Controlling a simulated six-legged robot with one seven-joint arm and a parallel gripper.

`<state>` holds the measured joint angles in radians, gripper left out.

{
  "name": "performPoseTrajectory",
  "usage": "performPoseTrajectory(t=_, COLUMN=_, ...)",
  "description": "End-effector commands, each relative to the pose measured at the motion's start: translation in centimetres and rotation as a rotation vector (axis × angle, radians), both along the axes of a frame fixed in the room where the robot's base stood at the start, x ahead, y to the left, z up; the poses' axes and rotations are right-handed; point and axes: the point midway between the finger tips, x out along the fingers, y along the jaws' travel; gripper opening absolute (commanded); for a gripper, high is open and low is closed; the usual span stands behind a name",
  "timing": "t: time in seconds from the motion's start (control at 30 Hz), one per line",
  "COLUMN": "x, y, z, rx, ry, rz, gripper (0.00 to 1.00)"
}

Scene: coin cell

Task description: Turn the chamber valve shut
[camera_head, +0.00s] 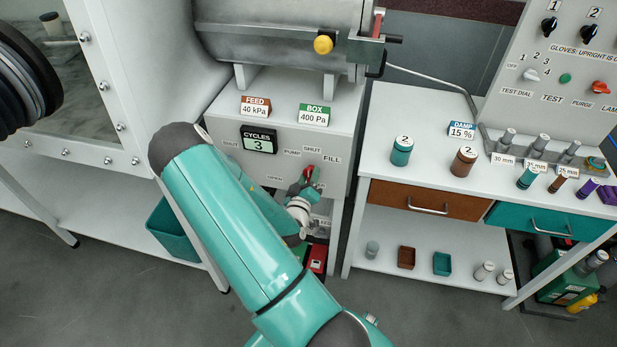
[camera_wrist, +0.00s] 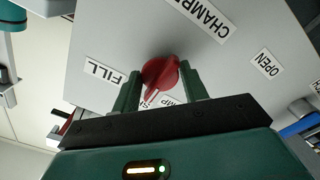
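The chamber valve is a red knob (camera_wrist: 160,75) with a white pointer line, on a grey panel. In the wrist view its pointer aims to the lower left, between the FILL label (camera_wrist: 105,73) and a label partly hidden between my fingers. My gripper (camera_wrist: 160,88) has its two green fingers on either side of the knob. They look apart, with panel showing between them beside the knob's lower end; firm contact cannot be made out. In the head view the red knob (camera_head: 309,171) shows at the panel's right, my gripper (camera_head: 303,186) just below it, largely hidden.
The panel also carries an OPEN label (camera_wrist: 267,63) and a CYCLES display (camera_head: 259,140) reading 3. A steel chamber (camera_head: 275,35) sits above. A bench (camera_head: 430,110) with jars and drawers stands to the right. A teal bin (camera_head: 178,235) is at lower left.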

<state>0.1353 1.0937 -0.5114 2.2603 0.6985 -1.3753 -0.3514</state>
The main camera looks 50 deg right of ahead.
Motion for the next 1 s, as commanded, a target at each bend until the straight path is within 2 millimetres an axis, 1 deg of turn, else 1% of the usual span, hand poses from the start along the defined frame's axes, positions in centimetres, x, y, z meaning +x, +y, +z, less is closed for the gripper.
performPoseTrajectory(t=0.03, x=0.0, y=0.0, z=0.0, rx=0.001, ry=0.001, rz=0.0, gripper=0.54)
performPoseTrajectory(t=0.07, x=0.0, y=0.0, z=0.0, rx=0.001, ry=0.001, rz=0.0, gripper=0.6)
performPoseTrajectory(t=0.1, x=0.0, y=0.0, z=0.0, rx=0.0, ry=0.0, rz=0.0, gripper=0.62)
performPoseTrajectory(t=0.37, x=0.0, y=0.0, z=0.0, rx=-0.001, ry=-0.001, rz=0.001, gripper=0.62)
performPoseTrajectory(t=0.47, x=-0.1, y=0.5, z=0.0, rx=-0.001, ry=-0.002, rz=0.001, gripper=0.62)
performPoseTrajectory(t=0.57, x=-0.6, y=1.7, z=0.0, rx=0.0, ry=-0.001, rz=0.003, gripper=0.62)
performPoseTrajectory(t=0.63, x=-1.2, y=2.8, z=0.1, rx=0.0, ry=0.001, rz=0.003, gripper=0.62)
performPoseTrajectory(t=0.9, x=-3.5, y=8.4, z=0.0, rx=0.0, ry=0.002, rz=0.005, gripper=0.62)
performPoseTrajectory(t=1.0, x=-4.3, y=10.2, z=0.0, rx=0.001, ry=0.001, rz=0.003, gripper=0.62)
